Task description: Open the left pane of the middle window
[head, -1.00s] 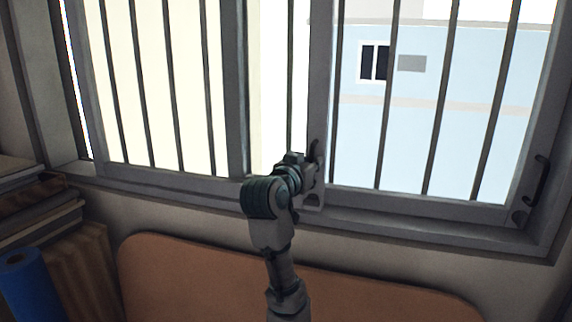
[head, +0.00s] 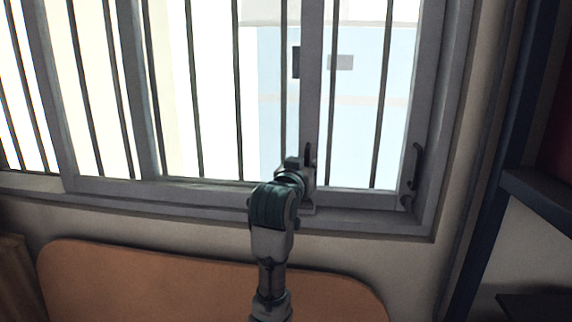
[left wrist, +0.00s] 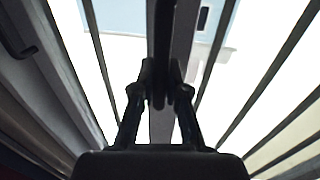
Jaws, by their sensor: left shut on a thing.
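The middle window has a grey frame (head: 225,212) and dark vertical bars. Its sliding pane has a grey upright edge (head: 312,85) with a dark handle (head: 308,152) low on it. My left gripper (head: 306,178) is at this handle, just above the sill. In the left wrist view, its two fingers (left wrist: 165,88) close around the dark handle (left wrist: 164,35), partly hiding it. A wide gap lies left of the pane's edge. A second dark handle (head: 413,172) is at the window's right side, apart from my gripper. My right gripper is not in view.
An orange rounded panel (head: 190,285) stands below the sill, beneath my arm. A dark blue upright post (head: 498,150) with a shelf is at the right. Bare wall lies between the window and the post.

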